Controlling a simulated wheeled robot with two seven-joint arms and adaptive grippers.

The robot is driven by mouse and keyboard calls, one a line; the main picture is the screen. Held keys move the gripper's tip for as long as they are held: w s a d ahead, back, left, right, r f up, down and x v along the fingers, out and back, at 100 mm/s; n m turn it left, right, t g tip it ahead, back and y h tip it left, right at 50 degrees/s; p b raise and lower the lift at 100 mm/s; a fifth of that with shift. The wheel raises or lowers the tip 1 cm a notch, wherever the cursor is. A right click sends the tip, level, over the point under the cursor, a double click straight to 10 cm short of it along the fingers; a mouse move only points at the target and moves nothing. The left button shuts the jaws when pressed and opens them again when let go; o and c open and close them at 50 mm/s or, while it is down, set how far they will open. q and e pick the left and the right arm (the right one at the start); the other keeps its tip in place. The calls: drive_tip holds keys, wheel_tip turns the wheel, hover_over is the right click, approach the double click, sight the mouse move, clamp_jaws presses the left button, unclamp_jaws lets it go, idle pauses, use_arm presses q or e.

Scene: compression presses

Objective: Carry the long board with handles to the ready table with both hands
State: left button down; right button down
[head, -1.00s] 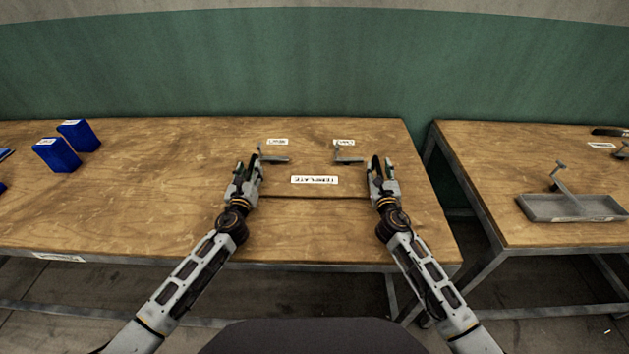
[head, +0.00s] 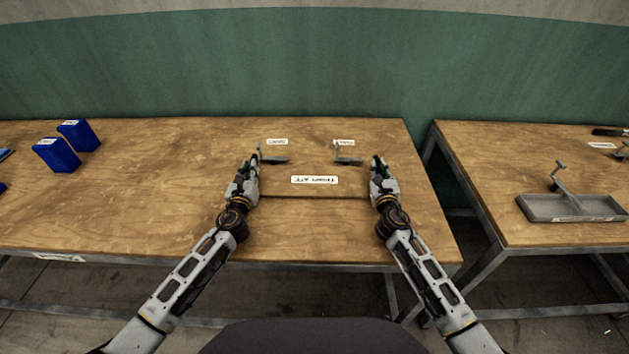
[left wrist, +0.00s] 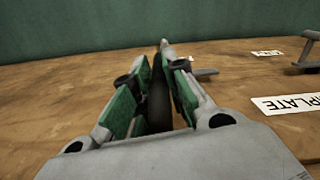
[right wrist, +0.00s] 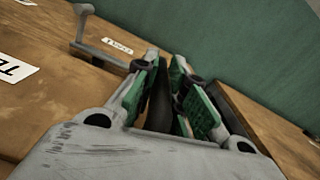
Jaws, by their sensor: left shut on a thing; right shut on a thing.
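The long board (head: 314,190) lies across the middle of the left table, wood-coloured like the tabletop, with a white "TEMPLATE" label. Its dark front edge shows; whether it touches the table is unclear. My left gripper (head: 252,166) is at its left end, shut on a dark upright handle (left wrist: 158,105), which shows between the green-padded fingers in the left wrist view. My right gripper (head: 378,166) is at its right end, shut on the other dark handle (right wrist: 160,102). The fingers hide much of both handles.
Two grey brackets (head: 275,160) (head: 348,160) stand just behind the board near small labels. Blue boxes (head: 57,155) stand at the left. A second table (head: 500,170) at the right, across a gap, holds a grey tray (head: 570,218); its left part is bare.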

use_arm(q)
drive_tip(key=shift+r+p, duration=0.3)
use_arm(e)
drive_tip(key=shift+r, duration=0.4)
